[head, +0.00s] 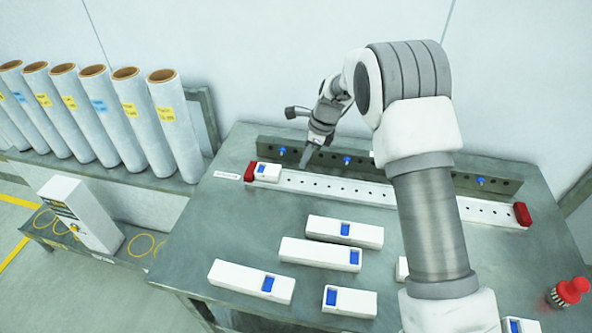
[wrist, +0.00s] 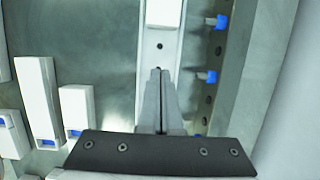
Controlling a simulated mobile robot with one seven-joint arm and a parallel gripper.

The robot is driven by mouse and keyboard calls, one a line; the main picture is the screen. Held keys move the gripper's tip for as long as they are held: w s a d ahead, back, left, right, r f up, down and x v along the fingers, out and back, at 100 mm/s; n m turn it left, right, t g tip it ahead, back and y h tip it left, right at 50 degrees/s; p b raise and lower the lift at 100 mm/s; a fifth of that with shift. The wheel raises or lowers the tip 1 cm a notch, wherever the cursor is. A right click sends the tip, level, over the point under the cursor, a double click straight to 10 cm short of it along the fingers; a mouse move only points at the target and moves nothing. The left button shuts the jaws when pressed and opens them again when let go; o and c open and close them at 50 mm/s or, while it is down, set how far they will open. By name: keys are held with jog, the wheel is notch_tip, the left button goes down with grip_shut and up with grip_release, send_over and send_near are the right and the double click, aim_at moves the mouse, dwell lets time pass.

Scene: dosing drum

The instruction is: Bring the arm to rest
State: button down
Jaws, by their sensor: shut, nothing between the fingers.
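My gripper (head: 307,162) is at the back of the table, above or just behind the left part of the white rail (head: 335,188). In the wrist view my gripper (wrist: 160,74) has its two fingers together, with nothing between them. They point along the white rail (wrist: 158,62), close to one of its holes. Whether the tips touch the rail I cannot tell. My arm reaches over the right half of the table and hides part of the rail.
A white block (head: 268,172) sits at the rail's left end, beside a red end piece (head: 249,171). Several white blocks with blue patches lie in front. A dark strip with blue pegs (head: 346,160) stands behind. A red-topped object (head: 572,290) is at right; tall rolls (head: 174,125) stand left.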

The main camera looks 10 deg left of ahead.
jog(key=s+d+r+n+t, duration=0.1)
jog(key=s+d+r+n, duration=0.3)
jog(key=s+d+r, duration=0.55)
jog(key=s+d+r+n+t, duration=0.2)
jog(key=s+d+r+n, duration=0.3)
jog(key=r, duration=0.9)
jog(key=s+d+n+t+h, duration=0.1)
jog(key=s+d+n, duration=0.3)
jog(key=s, duration=0.5)
jog(key=s+d+r+n+t+h, duration=0.1)
jog(key=s+d+n+h, duration=0.1)
jog(key=s+d+n, duration=0.3)
jog(key=s+d, duration=0.2)
jog(key=s, duration=0.1)
jog(key=shift+s+d+t, duration=0.2)
jog(key=shift+s+t, duration=0.1)
jog(key=shift+s, duration=0.1)
jog(key=shift+r, duration=0.1)
